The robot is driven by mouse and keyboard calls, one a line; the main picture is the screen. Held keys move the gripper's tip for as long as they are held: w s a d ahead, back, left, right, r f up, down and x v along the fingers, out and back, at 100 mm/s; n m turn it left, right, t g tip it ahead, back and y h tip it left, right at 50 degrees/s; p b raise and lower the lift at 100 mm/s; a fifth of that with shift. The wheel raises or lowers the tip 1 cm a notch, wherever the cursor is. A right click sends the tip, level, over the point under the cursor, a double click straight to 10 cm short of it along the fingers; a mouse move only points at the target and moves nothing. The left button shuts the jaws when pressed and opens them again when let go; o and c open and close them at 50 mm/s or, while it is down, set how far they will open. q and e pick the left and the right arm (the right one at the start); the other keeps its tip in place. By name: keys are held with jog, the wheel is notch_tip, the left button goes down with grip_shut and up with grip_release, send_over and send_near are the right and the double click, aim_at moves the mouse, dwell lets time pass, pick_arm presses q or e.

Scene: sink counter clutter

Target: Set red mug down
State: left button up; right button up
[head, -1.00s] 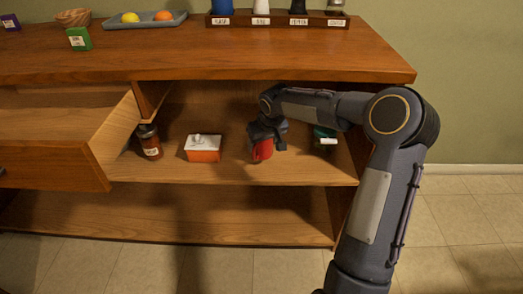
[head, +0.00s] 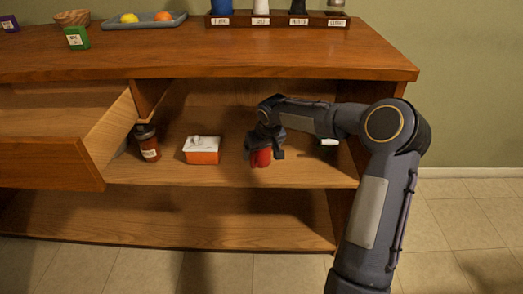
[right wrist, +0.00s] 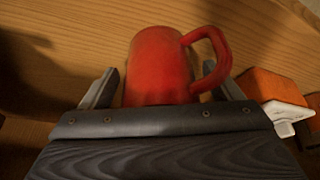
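The red mug (head: 261,158) is at the middle shelf of the cabinet, to the right of the orange and white box. Its base looks to be at the shelf board, though contact is hard to make out. In the right wrist view the mug (right wrist: 157,65) shows with its handle to the right. My right gripper (head: 265,153) is around the mug from above. Its two fingers are spread, one on each side, with small gaps to the mug body; the right finger is by the handle. My left gripper is out of view.
An orange box with a white top (head: 202,151) and a dark jar (head: 148,143) stand to the left on the shelf. An open drawer (head: 60,150) juts out at left. A white object (head: 329,142) shows at right, mostly behind my arm. The countertop (head: 230,52) overhangs the shelf.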

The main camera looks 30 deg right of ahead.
jog(key=shift+r, duration=0.1)
jog(key=shift+r, duration=0.3)
jog(key=p+v, duration=0.1)
jog(key=v, duration=0.2)
jog(key=shift+p, duration=0.4)
jog(key=s+a+p, duration=0.1)
jog(key=s+p, duration=0.1)
jog(key=s, duration=1)
jog(key=s+a+r+y, duration=0.2)
jog(key=s+a+r, duration=0.1)
jog(key=s+a, duration=0.4)
jog(key=s+a+r+t+y, duration=0.1)
jog(key=s+a+r, duration=0.3)
jog(key=s, duration=1)
jog(key=a+y, duration=0.1)
jog(key=a, duration=0.2)
jog(key=shift+s+r, duration=0.2)
jog(key=shift+s, duration=0.1)
